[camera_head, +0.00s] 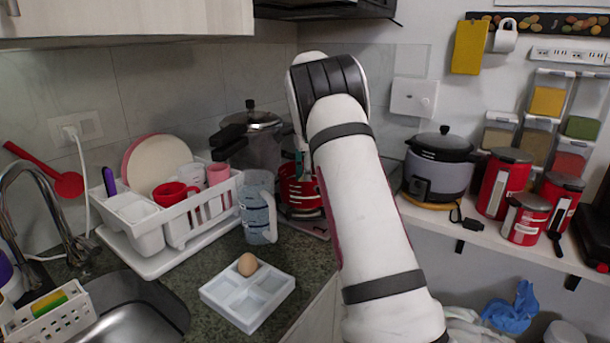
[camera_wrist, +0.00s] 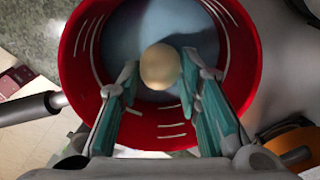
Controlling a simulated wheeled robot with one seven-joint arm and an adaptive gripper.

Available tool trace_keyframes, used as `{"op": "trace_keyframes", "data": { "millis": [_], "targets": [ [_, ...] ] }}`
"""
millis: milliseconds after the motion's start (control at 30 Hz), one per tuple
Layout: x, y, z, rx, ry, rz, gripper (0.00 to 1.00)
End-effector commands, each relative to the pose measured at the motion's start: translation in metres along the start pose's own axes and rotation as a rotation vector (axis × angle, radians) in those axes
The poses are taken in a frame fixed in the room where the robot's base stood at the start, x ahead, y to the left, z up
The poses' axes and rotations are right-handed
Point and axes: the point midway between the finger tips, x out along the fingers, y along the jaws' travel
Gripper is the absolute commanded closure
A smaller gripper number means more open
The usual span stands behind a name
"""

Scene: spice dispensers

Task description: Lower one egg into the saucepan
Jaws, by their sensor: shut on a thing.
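The red saucepan (camera_head: 298,194) stands on the counter at centre, partly hidden behind my arm. In the wrist view the saucepan (camera_wrist: 75,62) is seen from above, with pale slot-like marks on its wall and a bluish-grey inside. My gripper (camera_wrist: 158,70) is over its opening, teal fingers shut on a tan egg (camera_wrist: 160,64). The egg appears within the rim's outline; its height above the bottom cannot be told. In the head view my gripper is mostly hidden by the arm. Another brown egg (camera_head: 247,264) sits in a back compartment of a white tray (camera_head: 248,326).
A glass jug (camera_head: 258,212) and a white dish rack (camera_head: 178,262) stand left of the saucepan. A pressure cooker (camera_head: 262,145) is behind it. The saucepan's dark handle (camera_wrist: 28,110) sticks out left in the wrist view. A rice cooker (camera_head: 438,170) stands on the right shelf.

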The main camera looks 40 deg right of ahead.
Motion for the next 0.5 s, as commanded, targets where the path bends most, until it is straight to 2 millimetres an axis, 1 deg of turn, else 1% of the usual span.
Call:
{"op": "trace_keyframes", "data": {
  "millis": [500],
  "targets": [
    [0.0069,-0.0003,0.0001,0.000,0.000,-0.001,0.96]
  ]
}}
